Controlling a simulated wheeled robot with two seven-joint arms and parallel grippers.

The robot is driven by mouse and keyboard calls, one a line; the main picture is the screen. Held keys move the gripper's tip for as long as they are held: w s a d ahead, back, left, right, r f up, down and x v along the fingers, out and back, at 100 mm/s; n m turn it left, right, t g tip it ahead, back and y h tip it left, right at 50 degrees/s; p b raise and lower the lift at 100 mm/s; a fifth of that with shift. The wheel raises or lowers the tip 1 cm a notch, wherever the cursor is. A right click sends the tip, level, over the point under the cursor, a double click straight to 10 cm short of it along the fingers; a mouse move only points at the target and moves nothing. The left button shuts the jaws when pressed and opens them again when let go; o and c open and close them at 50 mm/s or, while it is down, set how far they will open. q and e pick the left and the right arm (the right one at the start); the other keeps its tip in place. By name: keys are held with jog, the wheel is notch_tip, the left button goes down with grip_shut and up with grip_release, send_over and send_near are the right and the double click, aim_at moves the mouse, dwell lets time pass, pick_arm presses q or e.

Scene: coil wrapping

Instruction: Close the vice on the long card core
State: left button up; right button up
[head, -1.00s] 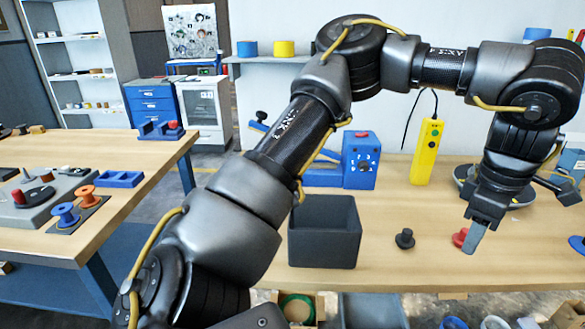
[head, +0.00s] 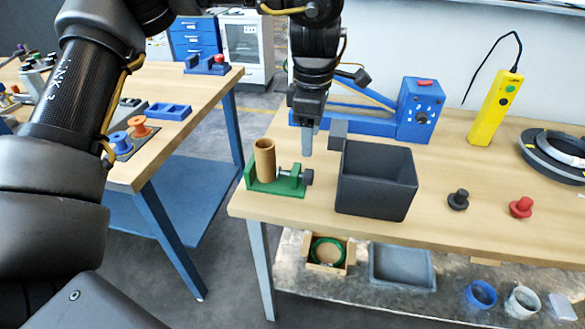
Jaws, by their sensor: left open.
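The long card core (head: 265,160) is a tan tube standing upright in the small green vice (head: 276,188) at the near left part of the bench. The vice has a screw with a dark knob (head: 307,177) on its right side. I cannot tell whether the vice's jaw touches the core. My left gripper (head: 322,141) points down with its two fingers apart and nothing between them. It appears above and behind the knob, to the right of the core and apart from it. My right gripper is not in view.
A dark open bin (head: 376,182) stands right of the vice, close to the gripper. A blue machine (head: 420,109) is behind. A black knob (head: 458,199), a red knob (head: 521,207) and a yellow pendant (head: 494,108) are farther right. The bench's front edge is near the vice.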

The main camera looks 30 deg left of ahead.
aim_at(308, 171)
pick_arm(q)
notch_tip(308, 171, down, 10)
jog(key=shift+w+a+r+b, duration=0.15)
jog(key=shift+b, duration=0.45)
jog(key=shift+f, duration=0.55)
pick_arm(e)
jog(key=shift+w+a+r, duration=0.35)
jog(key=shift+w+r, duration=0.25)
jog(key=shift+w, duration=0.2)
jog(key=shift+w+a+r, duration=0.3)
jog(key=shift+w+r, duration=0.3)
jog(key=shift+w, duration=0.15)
